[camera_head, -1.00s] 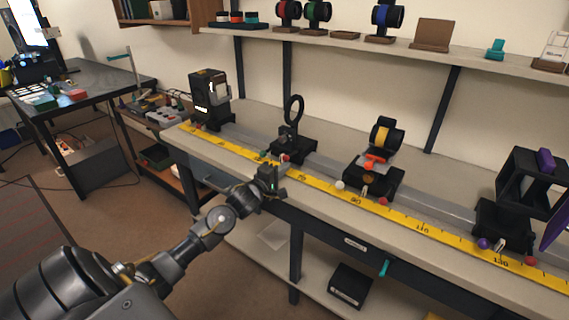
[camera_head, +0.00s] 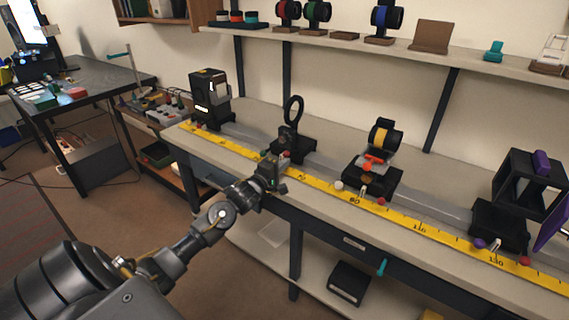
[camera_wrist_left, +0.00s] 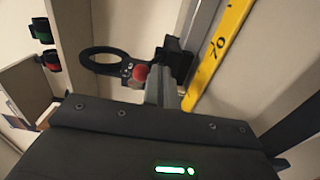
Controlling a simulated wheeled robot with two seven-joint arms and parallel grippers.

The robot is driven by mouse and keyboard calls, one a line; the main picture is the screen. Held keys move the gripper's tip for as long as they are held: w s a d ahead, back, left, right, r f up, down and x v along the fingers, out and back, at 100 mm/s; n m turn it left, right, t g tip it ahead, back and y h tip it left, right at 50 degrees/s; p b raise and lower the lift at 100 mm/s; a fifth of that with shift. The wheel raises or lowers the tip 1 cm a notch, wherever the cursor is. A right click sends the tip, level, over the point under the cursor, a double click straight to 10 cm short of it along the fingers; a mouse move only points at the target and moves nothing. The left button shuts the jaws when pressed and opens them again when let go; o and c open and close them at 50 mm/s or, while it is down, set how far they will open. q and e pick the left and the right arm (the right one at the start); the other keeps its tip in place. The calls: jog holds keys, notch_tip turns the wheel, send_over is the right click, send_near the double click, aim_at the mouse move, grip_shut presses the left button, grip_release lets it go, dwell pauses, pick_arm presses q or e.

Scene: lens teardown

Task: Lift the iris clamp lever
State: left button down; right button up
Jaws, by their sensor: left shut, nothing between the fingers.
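The iris (camera_head: 293,110) is a black ring standing upright on a post, on a black carrier (camera_head: 299,148) on the rail. It also shows in the left wrist view (camera_wrist_left: 92,63), left of my fingers. A red knob (camera_wrist_left: 141,73) sits beside my fingertips there; contact cannot be told. In the head view this red knob (camera_head: 285,155) is small and partly hidden by my gripper. My left gripper (camera_head: 277,163) is at the front of the iris carrier. Its fingers (camera_wrist_left: 166,84) are shut with nothing between them. My right gripper is in neither view.
A yellow scale (camera_head: 330,193) runs along the bench front. A black lamp box (camera_head: 210,97) stands left on the rail. A shelf (camera_head: 412,53) with mounts hangs above.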

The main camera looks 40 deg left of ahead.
pick_arm(q)
jog(key=shift+r, duration=0.25)
jog(key=shift+r+p, duration=0.35)
jog(key=shift+p, duration=0.25)
jog(key=shift+f, duration=0.1)
jog(key=shift+s+p, duration=0.4)
jog(key=s+f+p, duration=0.1)
jog(key=s+p, duration=0.2)
jog(key=s, duration=0.3)
jog(key=shift+p, duration=0.35)
